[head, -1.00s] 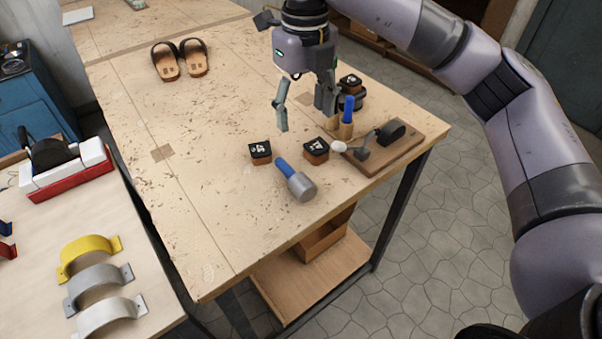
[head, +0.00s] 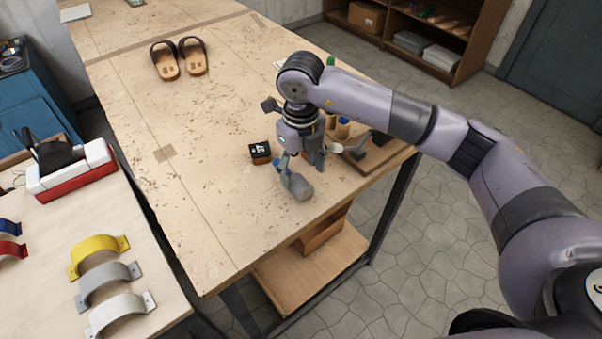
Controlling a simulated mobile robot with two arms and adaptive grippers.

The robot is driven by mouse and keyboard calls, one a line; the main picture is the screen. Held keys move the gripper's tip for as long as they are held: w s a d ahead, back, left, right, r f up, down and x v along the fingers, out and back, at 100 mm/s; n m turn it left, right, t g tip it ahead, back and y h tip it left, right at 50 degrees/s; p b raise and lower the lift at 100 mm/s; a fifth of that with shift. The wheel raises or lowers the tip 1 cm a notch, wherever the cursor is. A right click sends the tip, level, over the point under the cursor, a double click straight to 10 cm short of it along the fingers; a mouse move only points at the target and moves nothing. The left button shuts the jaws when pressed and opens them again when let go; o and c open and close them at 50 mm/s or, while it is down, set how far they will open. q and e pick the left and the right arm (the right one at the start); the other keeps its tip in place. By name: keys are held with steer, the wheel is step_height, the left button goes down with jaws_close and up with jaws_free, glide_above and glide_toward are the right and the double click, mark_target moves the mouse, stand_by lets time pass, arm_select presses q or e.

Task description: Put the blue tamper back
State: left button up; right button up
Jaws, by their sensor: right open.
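A blue-handled tamper with a thick grey cylindrical head (head: 299,188) lies on its side near the front edge of the wooden workbench (head: 215,180). Only a little of its blue handle shows beside a finger. My right gripper (head: 301,164) points down, close over the tamper, with its fingers apart. One finger is by the handle; whether it touches cannot be told. A wooden holder (head: 343,129) stands behind, to the right, partly covered by my right arm. My left gripper is not in view.
A dark-topped small block (head: 260,152) sits just left of the gripper. A wooden board with a dark fixture (head: 372,156) is close on the right. Sandals (head: 180,60) lie at the back. The bench's left middle is clear.

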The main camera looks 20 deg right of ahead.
steer(key=shift+f, duration=1.1)
steer(key=shift+c, duration=0.6)
steer(key=shift+r, duration=0.1)
jaws_close()
